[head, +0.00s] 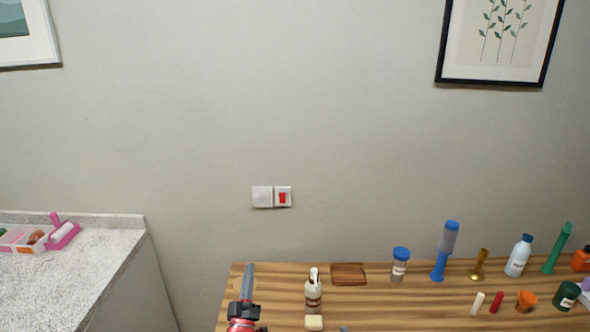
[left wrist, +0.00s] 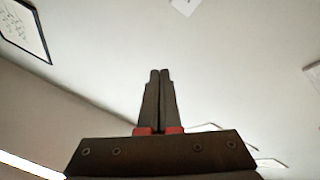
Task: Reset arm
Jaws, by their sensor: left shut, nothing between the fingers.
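My left gripper (head: 249,268) points up at the left end of the wooden table in the head view. Its dark fingers are shut together with nothing between them. The left wrist view shows the same closed fingers (left wrist: 160,74) against a pale wall or ceiling. A small grey tip (head: 343,328) shows at the bottom edge of the head view. It looks like the tip of my right gripper, but too little shows to tell its state.
The wooden table (head: 370,311) holds a pump bottle (head: 313,294), a pale soap block (head: 314,322), a brown tray (head: 348,274), a blue-lidded jar (head: 400,266) and several bottles at right. A speckled counter (head: 90,262) stands at left.

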